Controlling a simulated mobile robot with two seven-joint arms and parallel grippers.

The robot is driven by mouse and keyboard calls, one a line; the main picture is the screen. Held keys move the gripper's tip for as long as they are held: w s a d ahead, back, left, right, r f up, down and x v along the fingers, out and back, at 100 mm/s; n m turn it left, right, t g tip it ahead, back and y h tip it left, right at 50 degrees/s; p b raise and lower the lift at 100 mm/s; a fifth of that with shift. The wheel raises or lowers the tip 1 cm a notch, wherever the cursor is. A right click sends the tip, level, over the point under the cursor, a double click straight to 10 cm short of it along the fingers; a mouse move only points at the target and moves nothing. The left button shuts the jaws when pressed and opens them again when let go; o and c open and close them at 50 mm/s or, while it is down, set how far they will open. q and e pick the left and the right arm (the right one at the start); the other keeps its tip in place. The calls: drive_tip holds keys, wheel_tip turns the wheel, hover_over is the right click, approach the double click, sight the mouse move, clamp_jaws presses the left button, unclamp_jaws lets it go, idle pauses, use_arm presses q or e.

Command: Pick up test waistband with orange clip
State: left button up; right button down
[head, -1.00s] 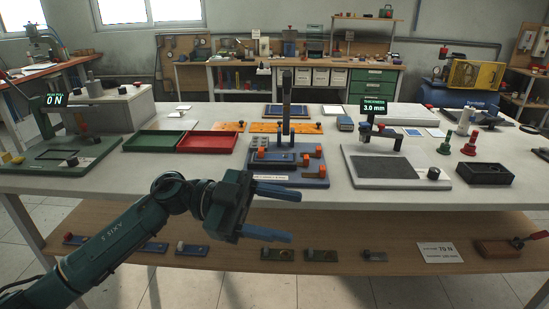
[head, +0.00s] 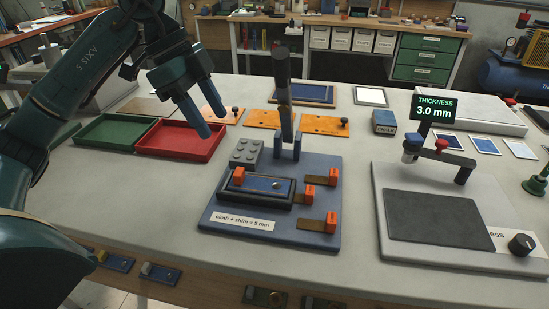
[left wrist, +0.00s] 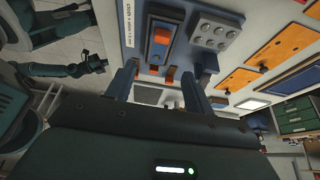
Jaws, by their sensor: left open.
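The blue fixture board (head: 215,213) stands on the table, with a label reading "cloth + shim = 5 mm". On it, a blue strip (head: 262,184) with an orange clip (head: 239,176) lies in a dark nest. Brownish strips with orange clips (head: 332,220) sit at the right. I cannot tell which piece is the test waistband. My left gripper (head: 214,124) is open and empty, above the red tray's right end and left of the fixture. The left wrist view shows the fixture's nest (left wrist: 160,43) beyond the open fingers (left wrist: 160,84). A small, dark arm shape there may be my right arm.
An upright dark post (head: 283,95) rises behind the nest. Red (head: 180,151) and green (head: 105,143) trays lie left. Orange plates (head: 325,124) with black knobs lie behind. A thickness gauge (head: 432,110) reading 3.0 mm stands right. Bare table lies in front of the trays.

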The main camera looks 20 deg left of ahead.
sight(241, 171)
use_arm(q)
drive_tip(key=b+x, duration=0.1)
drive_tip(key=x, duration=1.1)
drive_tip(key=shift+f, duration=0.4)
drive_tip(key=shift+a, duration=0.1)
drive_tip(key=c, duration=1.1)
drive_tip(key=shift+c, duration=0.2)
drive_tip(key=shift+r, duration=0.15)
